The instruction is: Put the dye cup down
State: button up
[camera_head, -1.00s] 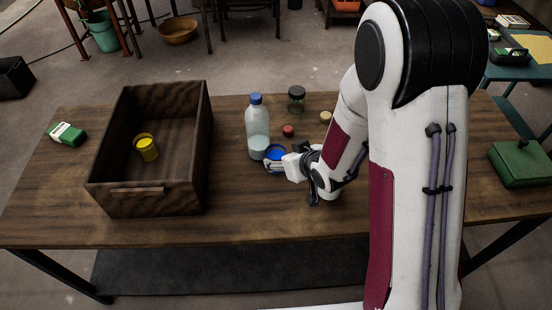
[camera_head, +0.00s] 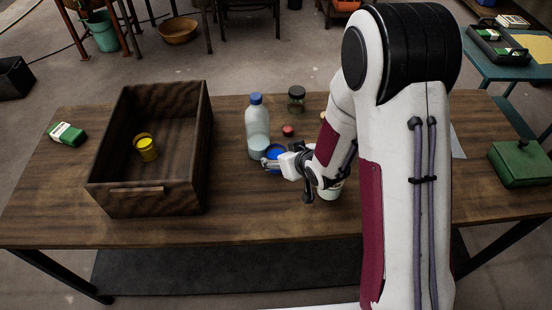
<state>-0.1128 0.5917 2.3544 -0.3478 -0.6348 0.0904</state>
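A blue-topped dye cup (camera_head: 276,151) is beside the bottle, left of my arm. A second cup, with yellow dye (camera_head: 147,150), is inside the wooden crate (camera_head: 190,188). My gripper (camera_head: 270,163) is at the blue cup, with a finger in front of its lower part. The fingers are small and partly hidden, so I cannot tell whether they grip the cup or only stand around it. Whether the cup's base touches the table is hidden too.
A clear bottle with a blue cap (camera_head: 257,130) stands close left of the blue cup. A dark-lidded jar (camera_head: 296,99) and a small red object (camera_head: 288,131) are behind. A pale cup (camera_head: 330,191) stands below my wrist. The table (camera_head: 235,215) is clear in front.

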aim_at(277, 153)
jog(key=shift+r+x, duration=0.2)
jog(key=shift+x, duration=2.35)
jog(key=shift+w+a, duration=0.1)
jog(key=shift+w, duration=0.1)
jog(key=c, duration=1.5)
jog(key=shift+o, duration=0.2)
jog(key=shift+r, duration=0.1)
jog(key=shift+r, duration=4.9)
